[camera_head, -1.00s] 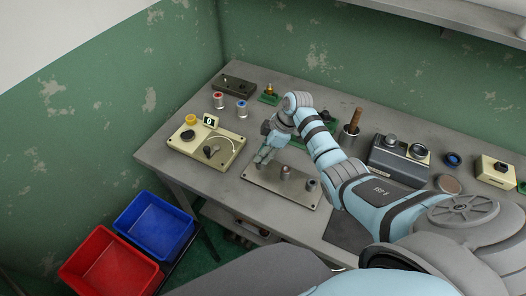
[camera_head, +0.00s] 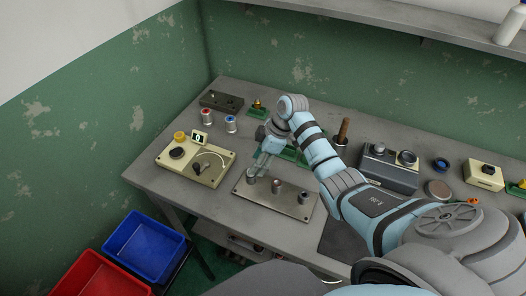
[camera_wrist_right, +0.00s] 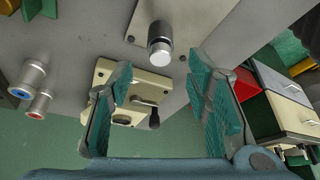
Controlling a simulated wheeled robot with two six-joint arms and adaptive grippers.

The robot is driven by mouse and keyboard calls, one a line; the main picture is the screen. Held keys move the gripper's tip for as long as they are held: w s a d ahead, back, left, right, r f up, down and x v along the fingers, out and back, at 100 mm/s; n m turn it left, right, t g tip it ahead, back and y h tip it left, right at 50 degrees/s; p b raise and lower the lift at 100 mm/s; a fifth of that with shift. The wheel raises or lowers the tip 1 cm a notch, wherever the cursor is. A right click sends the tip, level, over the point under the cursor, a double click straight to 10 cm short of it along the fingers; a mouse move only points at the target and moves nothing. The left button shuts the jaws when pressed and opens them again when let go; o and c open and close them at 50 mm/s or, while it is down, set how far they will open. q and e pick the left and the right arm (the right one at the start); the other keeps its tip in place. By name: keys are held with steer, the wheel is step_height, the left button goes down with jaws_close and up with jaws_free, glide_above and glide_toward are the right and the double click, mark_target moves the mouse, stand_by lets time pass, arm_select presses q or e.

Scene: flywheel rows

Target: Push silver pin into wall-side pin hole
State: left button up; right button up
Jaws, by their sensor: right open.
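My right gripper (camera_head: 262,163) is open, its fingers angled down over the left end of a grey metal plate (camera_head: 240,189). A silver-grey cylindrical pin (camera_head: 252,178) stands upright on that plate just under the fingertips. In the right wrist view the teal finger pads of the gripper (camera_wrist_right: 160,88) are spread, with nothing between them. There the silver pin (camera_wrist_right: 160,47) stands on the plate (camera_wrist_right: 196,12), beyond the fingertips. A brownish-grey post (camera_head: 277,187) and a dark grey one (camera_head: 303,197) stand farther right. No hole can be made out under the pin. My left gripper is out of view.
A beige panel (camera_head: 212,177) with knobs lies left of the plate. Red-topped (camera_head: 207,118) and blue-topped (camera_head: 231,124) spools and a dark block (camera_head: 220,101) stand behind. A grey box (camera_head: 386,170) is at right. Blue (camera_head: 146,247) and red bins sit below the table's left edge.

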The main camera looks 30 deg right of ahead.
steer(key=v, duration=0.8)
steer(key=shift+f, duration=0.1)
steer(key=shift+c, duration=0.4)
steer(key=a+f+m+p, duration=0.1)
steer(key=a+f+m+h+p, duration=0.1)
steer(key=a+f+m, duration=0.1)
steer(key=shift+w+p, duration=0.3)
steer(key=shift+w, duration=0.05)
steer(key=c, duration=1)
steer(key=shift+m+h, duration=0.3)
steer(key=b+x, duration=0.3)
steer(key=x, duration=0.3)
steer(key=shift+f+b, duration=0.15)
steer(key=shift+b, duration=0.2)
steer(key=shift+w+f+b, duration=0.15)
steer(key=shift+f+b, duration=0.15)
steer(key=shift+b, duration=0.25)
steer(key=shift+r, duration=0.15)
